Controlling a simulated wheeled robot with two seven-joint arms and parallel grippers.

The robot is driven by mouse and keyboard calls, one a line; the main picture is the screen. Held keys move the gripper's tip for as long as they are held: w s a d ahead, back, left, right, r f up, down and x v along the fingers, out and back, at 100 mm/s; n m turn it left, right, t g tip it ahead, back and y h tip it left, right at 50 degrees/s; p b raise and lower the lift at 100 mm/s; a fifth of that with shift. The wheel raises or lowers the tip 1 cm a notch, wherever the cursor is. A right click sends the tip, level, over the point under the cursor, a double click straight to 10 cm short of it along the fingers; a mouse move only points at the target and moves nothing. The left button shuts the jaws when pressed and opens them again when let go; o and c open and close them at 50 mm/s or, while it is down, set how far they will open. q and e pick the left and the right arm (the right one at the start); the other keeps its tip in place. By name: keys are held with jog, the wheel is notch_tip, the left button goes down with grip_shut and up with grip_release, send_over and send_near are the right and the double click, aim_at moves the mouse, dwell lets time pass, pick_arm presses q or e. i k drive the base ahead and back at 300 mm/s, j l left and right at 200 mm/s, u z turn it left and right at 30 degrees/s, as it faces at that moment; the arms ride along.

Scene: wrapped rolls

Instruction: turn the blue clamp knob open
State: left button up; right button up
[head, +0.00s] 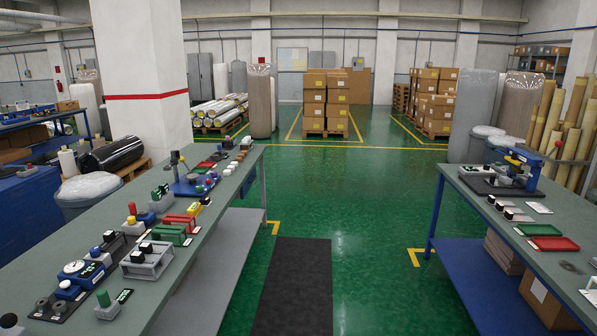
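Two long workbenches hold small devices. On the left bench (205,240), a small device has a round blue knob (95,251) on top. Nearer the front stands a blue instrument with a white dial (74,267). Farther back is a blue-based fixture (190,187) with a dark post and several coloured round caps beside it. On the right bench (480,205), a blue press-like machine (520,168) stands on a dark plate. I cannot tell which blue part is the clamp knob or whether it is open. Neither of my grippers is in view.
A dark mat (292,285) lies on the green floor between the benches, and this aisle is clear. Red and green trays (553,244) lie on the right bench. Stacked cartons (325,105) and wrapped rolls (261,100) stand behind. A white pillar (140,60) rises at left.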

aim_at(95, 252)
jog(key=u, duration=1.25)
